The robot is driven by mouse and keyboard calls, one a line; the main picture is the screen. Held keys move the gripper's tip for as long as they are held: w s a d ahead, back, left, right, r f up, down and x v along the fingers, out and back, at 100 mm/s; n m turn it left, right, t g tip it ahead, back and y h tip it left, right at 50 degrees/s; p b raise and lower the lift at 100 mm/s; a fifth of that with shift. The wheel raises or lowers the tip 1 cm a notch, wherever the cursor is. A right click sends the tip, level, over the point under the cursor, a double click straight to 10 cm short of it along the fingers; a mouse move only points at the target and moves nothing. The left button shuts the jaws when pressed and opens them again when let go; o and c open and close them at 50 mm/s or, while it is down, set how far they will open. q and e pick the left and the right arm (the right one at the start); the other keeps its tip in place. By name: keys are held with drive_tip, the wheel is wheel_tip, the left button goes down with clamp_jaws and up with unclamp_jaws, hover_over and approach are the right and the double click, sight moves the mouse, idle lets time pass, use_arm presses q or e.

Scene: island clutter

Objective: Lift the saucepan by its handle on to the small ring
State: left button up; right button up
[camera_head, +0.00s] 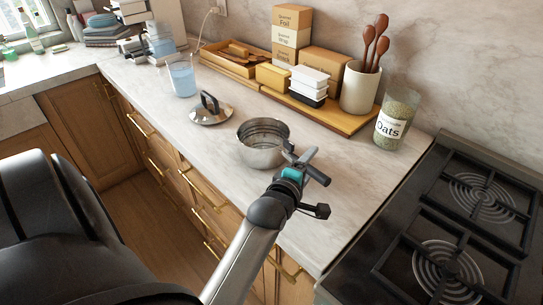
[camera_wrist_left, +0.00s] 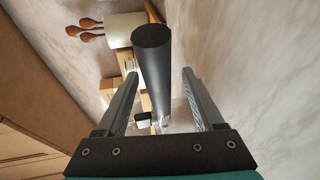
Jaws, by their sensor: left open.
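The steel saucepan (camera_head: 262,154) stands upright on the marble counter, near its front edge. Its dark round handle (camera_head: 319,176) points toward the hob; in the wrist view the handle (camera_wrist_left: 152,70) lies between the two fingers, with a gap on each side. My left gripper (camera_head: 301,158) is open around the handle and partly covers it. My right gripper is not in view.
A lid (camera_head: 211,115) with a black handle lies behind the pan. A glass of blue liquid (camera_head: 181,75) stands farther back. A wooden tray (camera_head: 330,117) with boxes, a utensil crock (camera_head: 359,88) and an oats jar (camera_head: 397,122) line the wall. Counter between pan and hob is clear.

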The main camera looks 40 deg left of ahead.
use_arm(q)
drive_tip(key=shift+w+a+f+b, duration=0.15)
drive_tip(key=shift+w+b, duration=0.15)
drive_tip(key=shift+w, duration=0.4)
drive_tip(key=shift+c, duration=0.3)
clamp_jaws()
idle(0.6)
